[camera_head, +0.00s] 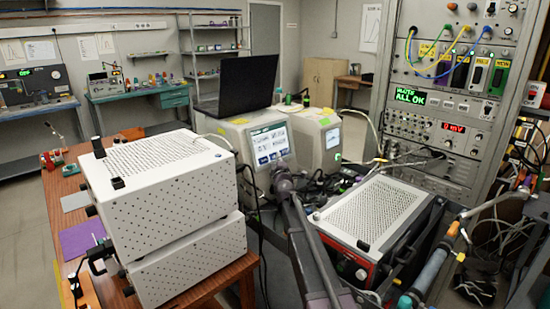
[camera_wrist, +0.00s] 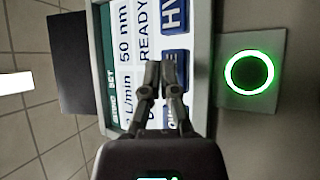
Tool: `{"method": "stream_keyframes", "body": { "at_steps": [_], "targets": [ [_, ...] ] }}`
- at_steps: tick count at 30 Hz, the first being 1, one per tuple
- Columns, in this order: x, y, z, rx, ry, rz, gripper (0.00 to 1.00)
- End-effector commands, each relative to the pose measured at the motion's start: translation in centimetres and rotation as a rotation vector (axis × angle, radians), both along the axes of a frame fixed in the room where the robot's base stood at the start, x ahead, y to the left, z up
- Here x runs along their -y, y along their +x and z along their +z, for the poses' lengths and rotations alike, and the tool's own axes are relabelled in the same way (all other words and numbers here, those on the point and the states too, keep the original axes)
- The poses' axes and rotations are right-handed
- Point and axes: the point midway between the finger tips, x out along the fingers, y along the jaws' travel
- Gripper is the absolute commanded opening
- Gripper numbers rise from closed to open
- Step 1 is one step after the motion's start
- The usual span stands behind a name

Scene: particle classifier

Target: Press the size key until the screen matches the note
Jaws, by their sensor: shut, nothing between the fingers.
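The classifier's screen (camera_head: 268,145) is lit on the front of a white box, and my arm rises in front of it. In the wrist view the screen (camera_wrist: 126,45) appears turned sideways and shows "50 nm", "L/min" and "READY". A blue key marked "HV" (camera_wrist: 174,14) is at its top right. A middle blue key (camera_wrist: 184,62) is partly hidden behind my fingers, with an "E" showing; its full label is hidden. My gripper (camera_wrist: 160,68) is shut and empty over this key; contact cannot be told. I cannot make out the note's writing.
A green-lit ring (camera_wrist: 249,72) sits on a plate right of the screen. A laptop (camera_head: 240,82) stands on the box. Stacked white perforated units (camera_head: 165,165) are left, another perforated unit (camera_head: 372,212) right, with loose cables between. An instrument rack (camera_head: 450,110) stands behind.

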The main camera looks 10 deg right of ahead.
Motion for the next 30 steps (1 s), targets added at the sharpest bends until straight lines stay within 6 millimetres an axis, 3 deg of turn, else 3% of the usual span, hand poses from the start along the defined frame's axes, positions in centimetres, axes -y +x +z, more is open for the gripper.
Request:
{"method": "stream_keyframes", "body": {
  "at_steps": [30],
  "targets": [
    [-0.54,0.71,-0.22,0.000,0.000,0.001,0.00]
  ]
}}
